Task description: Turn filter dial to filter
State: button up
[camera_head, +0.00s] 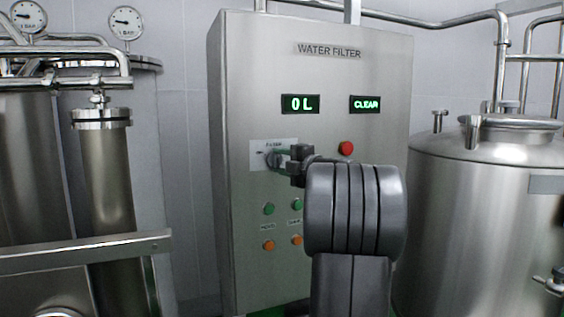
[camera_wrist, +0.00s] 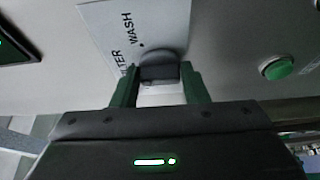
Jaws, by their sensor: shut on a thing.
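The grey steel cabinet marked WATER FILTER (camera_head: 330,52) stands in the middle of the head view. The filter dial (camera_head: 271,159) sits on a white label plate (camera_head: 258,148) on its front. In the wrist view the dark dial (camera_wrist: 160,72) lies between the green fingers of my gripper (camera_wrist: 160,88), which is shut on it. The plate (camera_wrist: 112,32) there shows the words FILTER and WASH. In the head view my gripper (camera_head: 284,157) reaches the dial from the right, and my arm hides the panel's lower right. Which word the dial points to I cannot tell.
Above the dial are displays reading "0 L" (camera_head: 300,104) and "CLEAR" (camera_head: 365,104). A red button (camera_head: 346,148) is right of it; green (camera_head: 269,208) and orange (camera_head: 268,245) buttons lie below. Steel tanks stand left (camera_head: 105,180) and right (camera_head: 455,215).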

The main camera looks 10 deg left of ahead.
jog(key=shift+r, duration=0.15)
jog(key=o, duration=0.9)
jog(key=shift+a, duration=0.15)
jog(key=shift+s+d+f, duration=0.2)
jog(key=shift+d, duration=0.35)
jog(key=b+v, duration=0.3)
jog(key=v, duration=0.9)
jog(key=shift+s+d, duration=0.3)
jog(key=shift+w+a, duration=0.1)
